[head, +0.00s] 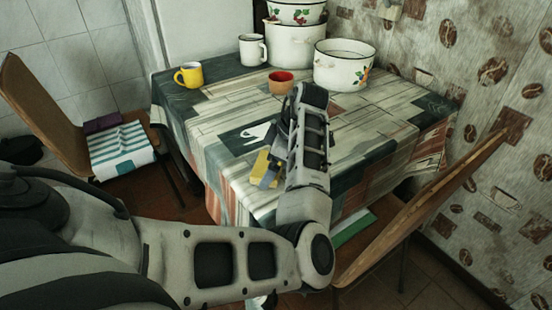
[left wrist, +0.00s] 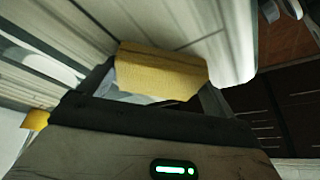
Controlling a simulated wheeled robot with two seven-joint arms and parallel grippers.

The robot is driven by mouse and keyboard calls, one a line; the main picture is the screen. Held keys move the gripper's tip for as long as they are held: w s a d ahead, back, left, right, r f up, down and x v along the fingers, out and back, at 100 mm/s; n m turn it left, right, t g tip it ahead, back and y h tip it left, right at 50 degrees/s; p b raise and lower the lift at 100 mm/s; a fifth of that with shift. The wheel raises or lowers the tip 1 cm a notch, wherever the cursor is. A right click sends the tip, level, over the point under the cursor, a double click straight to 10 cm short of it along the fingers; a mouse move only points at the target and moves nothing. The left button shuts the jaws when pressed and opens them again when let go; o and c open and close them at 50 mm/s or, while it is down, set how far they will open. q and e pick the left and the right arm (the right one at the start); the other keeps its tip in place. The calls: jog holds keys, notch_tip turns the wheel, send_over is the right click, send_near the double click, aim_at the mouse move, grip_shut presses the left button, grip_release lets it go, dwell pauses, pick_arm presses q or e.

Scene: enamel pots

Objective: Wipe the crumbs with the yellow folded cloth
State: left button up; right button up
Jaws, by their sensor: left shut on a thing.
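The yellow folded cloth (head: 260,166) is at the near part of the table, partly hidden by my left arm. My left gripper (head: 270,170) is shut on it. In the left wrist view the cloth (left wrist: 160,72) sits between the fingers, against the pale patterned table covering. I cannot tell whether it presses on the surface. A second small yellow patch (left wrist: 36,120) shows at the left of that view. I cannot make out any crumbs; my forearm and hand hide part of the tabletop. My right gripper is not in view.
Wooden chairs stand at left (head: 40,105) and right (head: 425,215). The table's left middle is clear.

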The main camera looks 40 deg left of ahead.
pick_arm(q)
notch_tip(320, 180, up, 3)
jog(key=shift+s+a+f+p, duration=0.1)
jog(key=shift+s+p, duration=0.05)
jog(key=shift+p, duration=0.8)
jog(key=shift+r+p, duration=0.35)
jog(key=shift+p, duration=0.1)
jog(key=shift+r+p, duration=0.75)
jog(key=shift+p, duration=0.05)
notch_tip(320, 180, up, 3)
jog(key=p, duration=0.3)
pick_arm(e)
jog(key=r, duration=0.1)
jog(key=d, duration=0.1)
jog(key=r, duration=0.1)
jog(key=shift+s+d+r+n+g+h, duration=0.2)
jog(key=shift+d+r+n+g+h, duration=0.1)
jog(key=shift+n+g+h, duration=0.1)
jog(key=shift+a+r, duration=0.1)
